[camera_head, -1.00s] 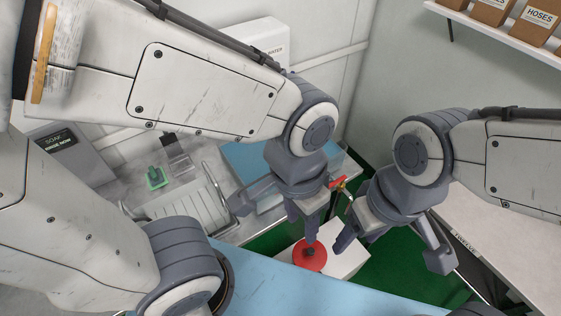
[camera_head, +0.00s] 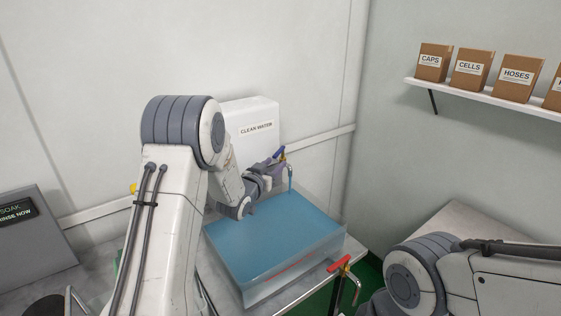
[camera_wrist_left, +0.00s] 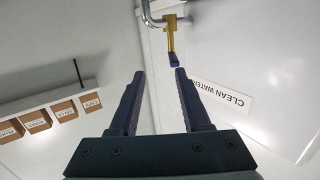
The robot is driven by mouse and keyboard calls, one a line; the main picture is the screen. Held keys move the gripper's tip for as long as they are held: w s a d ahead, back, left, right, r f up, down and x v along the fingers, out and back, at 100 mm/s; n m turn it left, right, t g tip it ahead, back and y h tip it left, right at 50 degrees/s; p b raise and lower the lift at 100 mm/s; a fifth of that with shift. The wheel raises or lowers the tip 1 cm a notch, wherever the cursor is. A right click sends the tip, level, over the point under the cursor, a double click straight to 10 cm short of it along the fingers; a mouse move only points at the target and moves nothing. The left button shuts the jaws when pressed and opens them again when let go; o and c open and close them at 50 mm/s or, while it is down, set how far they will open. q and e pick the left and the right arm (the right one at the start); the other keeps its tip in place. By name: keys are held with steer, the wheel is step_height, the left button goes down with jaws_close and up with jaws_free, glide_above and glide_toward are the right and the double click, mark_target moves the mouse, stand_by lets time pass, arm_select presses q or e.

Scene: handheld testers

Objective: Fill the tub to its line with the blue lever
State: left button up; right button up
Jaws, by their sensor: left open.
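The clear tub (camera_head: 330,255) stands on the bench and holds blue water (camera_head: 270,235). A red line (camera_head: 295,266) shows on its near side; I cannot tell exactly how the water level compares with it. The blue lever (camera_head: 280,152) is on the tap of the white clean water tank (camera_head: 248,115). A thin stream (camera_head: 291,183) hangs below the spout toward the tub. My left gripper (camera_head: 272,168) is open close to the lever. In the left wrist view the blue lever tip (camera_wrist_left: 174,60) lies just beyond the open fingers (camera_wrist_left: 156,75). My right gripper is out of view.
A red-handled tap (camera_head: 340,263) is at the tub's near right corner. A grey sign box (camera_head: 35,240) reading "rinse now" stands at left. A shelf (camera_head: 480,98) with labelled boxes hangs at right. My right arm is at lower right.

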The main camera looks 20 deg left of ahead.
mark_target(280, 149)
arm_select(q)
steer(key=shift+w+a+f+t, duration=0.15)
steer(key=shift+a+t, duration=0.1)
steer(key=shift+a, duration=0.3)
steer(key=shift+w+a+f+t, duration=0.1)
steer(key=shift+a+t, duration=0.15)
steer(key=shift+a, duration=0.3)
steer(key=shift+w+r, duration=0.1)
steer(key=shift+w, duration=0.2)
steer(key=w, duration=0.3)
steer(key=w+d+p, duration=0.1)
steer(key=w, duration=0.2)
steer(key=w+p, duration=0.1)
steer(key=w, duration=0.2)
steer(key=shift+w+d, duration=0.15)
steer(key=shift+w, duration=0.15)
jaws_close()
